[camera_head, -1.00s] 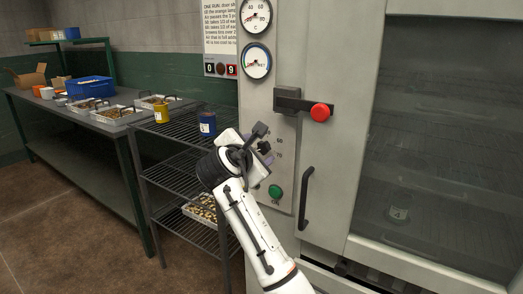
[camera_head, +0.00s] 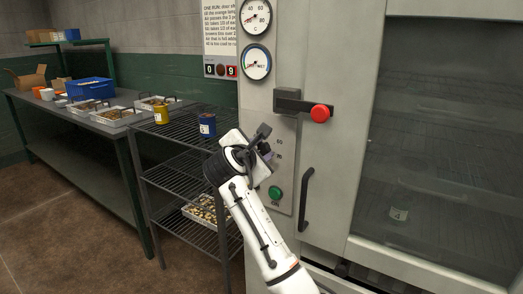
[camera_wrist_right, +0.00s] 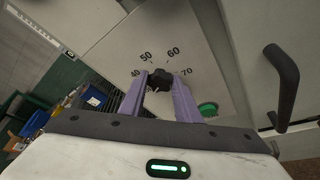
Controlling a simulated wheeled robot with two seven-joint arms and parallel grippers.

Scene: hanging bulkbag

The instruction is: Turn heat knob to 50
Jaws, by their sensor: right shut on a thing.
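The heat knob (camera_wrist_right: 161,80) is a small black knob on the pale control panel, inside a ring of printed numbers. In the right wrist view the numbers 50, 60 and 70 read clearly around it, with 40 partly hidden at the left. My right gripper (camera_wrist_right: 160,94) has its two purple fingers on either side of the knob, shut on it. In the head view my right gripper (camera_head: 266,150) is at the panel and hides the knob. Which number the knob points to I cannot tell. My left gripper is not in view.
A green button (camera_head: 275,192) sits below the knob. A red-ended latch (camera_head: 320,113) and a black door handle (camera_head: 306,198) stick out at the right. Two round gauges (camera_head: 256,62) are above. A wire rack (camera_head: 180,150) with cans stands left.

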